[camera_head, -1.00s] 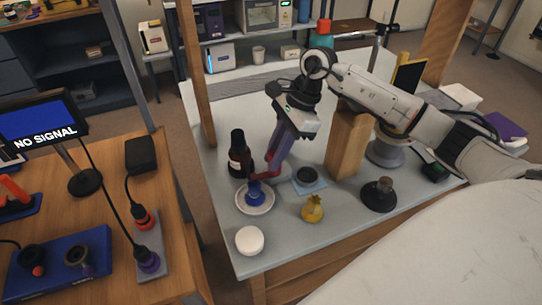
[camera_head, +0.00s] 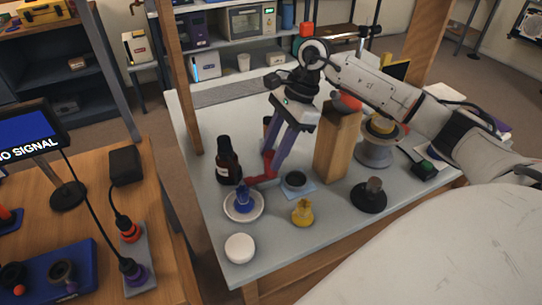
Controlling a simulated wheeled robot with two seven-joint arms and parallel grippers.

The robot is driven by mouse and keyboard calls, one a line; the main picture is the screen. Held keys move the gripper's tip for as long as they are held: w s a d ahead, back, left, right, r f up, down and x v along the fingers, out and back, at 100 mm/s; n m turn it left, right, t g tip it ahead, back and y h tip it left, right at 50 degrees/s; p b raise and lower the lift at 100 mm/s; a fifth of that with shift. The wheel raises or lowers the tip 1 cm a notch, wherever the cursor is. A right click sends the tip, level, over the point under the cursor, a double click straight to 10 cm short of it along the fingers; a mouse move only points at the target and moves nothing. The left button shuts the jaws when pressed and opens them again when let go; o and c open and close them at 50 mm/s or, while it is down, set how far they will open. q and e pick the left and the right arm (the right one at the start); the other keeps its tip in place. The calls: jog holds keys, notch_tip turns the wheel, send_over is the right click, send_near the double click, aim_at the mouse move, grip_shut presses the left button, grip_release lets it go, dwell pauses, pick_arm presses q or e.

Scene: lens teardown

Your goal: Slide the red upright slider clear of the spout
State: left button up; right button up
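My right gripper (camera_head: 262,178) reaches down over the white table, with long purple and red fingers. Its red lower end is just behind and right of a small blue piece (camera_head: 243,198) on a white saucer (camera_head: 230,214). Whether the fingers are open or closed does not show clearly. I cannot surely pick out the red upright slider or the spout. A red part (camera_head: 9,217) stands on the wooden bench at the left picture edge, partly cut off. My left gripper is not in view.
Near my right gripper stand a dark bottle (camera_head: 227,165), a dark cup (camera_head: 295,181), a yellow piece (camera_head: 302,213), a white round lid (camera_head: 240,248) and a tall wooden block (camera_head: 335,150). A monitor (camera_head: 30,135) and a blue board (camera_head: 50,278) are on the left bench.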

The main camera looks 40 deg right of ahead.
jog(key=v, duration=0.8)
jog(key=shift+d+r, duration=0.15)
jog(key=shift+r, duration=0.15)
